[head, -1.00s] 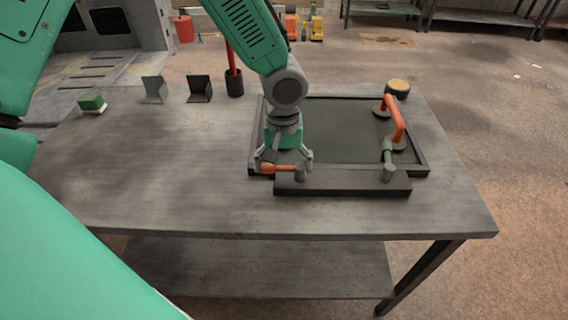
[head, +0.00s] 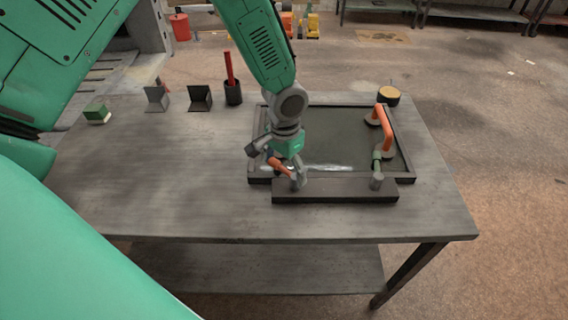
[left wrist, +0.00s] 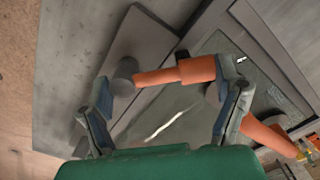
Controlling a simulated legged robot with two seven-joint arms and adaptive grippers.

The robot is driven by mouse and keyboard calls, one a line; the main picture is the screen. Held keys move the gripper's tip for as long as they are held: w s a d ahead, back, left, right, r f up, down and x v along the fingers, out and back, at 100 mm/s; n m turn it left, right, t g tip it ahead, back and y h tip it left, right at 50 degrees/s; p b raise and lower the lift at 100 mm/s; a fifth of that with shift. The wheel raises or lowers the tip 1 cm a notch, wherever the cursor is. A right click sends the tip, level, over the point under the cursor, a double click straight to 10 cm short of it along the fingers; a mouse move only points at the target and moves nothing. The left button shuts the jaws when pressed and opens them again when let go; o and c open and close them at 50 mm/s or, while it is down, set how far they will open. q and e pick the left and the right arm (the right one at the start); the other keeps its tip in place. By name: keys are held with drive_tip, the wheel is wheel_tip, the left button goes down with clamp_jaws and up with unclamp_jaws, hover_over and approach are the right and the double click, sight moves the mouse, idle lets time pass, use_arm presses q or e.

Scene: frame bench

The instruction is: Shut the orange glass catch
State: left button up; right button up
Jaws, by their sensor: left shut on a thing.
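The orange catch (head: 280,165) sits on the near bar of the glass frame, on a grey pivot (head: 299,181). It slants up and left from the pivot, toward the glass. My left gripper (head: 277,158) is shut on it, and its fingers hide part of it. In the left wrist view the catch (left wrist: 175,74) runs between the fingers of my left gripper (left wrist: 167,88), with the pivot (left wrist: 122,76) at its left end. The glass pane (head: 340,145) lies in the dark frame (head: 405,179). My right gripper is not in view.
A green catch (head: 376,162) at the bar's right points in over the glass. An orange lifting handle (head: 385,127) with cups stands on the pane. A yellow-topped round item (head: 388,95), dark holder (head: 233,93) and green-white block (head: 97,113) stand further back. The bench (head: 170,180) is clear at left.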

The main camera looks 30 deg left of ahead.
use_arm(q)
drive_tip(key=m, duration=0.1)
drive_tip(key=w+m+p, duration=0.1)
drive_tip(key=m, duration=0.1)
drive_tip(key=shift+w+r+m+p, duration=0.1)
drive_tip(key=shift+w+m+p, duration=0.2)
drive_tip(key=shift+m, duration=0.1)
drive_tip(key=shift+w+d+m+p, duration=0.2)
drive_tip(key=shift+w+m+p, duration=0.05)
drive_tip(key=shift+m, duration=0.65)
drive_tip(key=shift+w+d+m+p, duration=0.2)
drive_tip(key=shift+w+m+p, duration=0.05)
drive_tip(key=shift+m, duration=0.65)
drive_tip(key=o, duration=1.4)
drive_tip(key=shift+o, duration=0.9)
drive_tip(key=shift+w, duration=0.1)
drive_tip(key=shift+f, duration=0.2)
drive_tip(key=shift+r, duration=0.45)
wheel_tip(320, 180, up, 11)
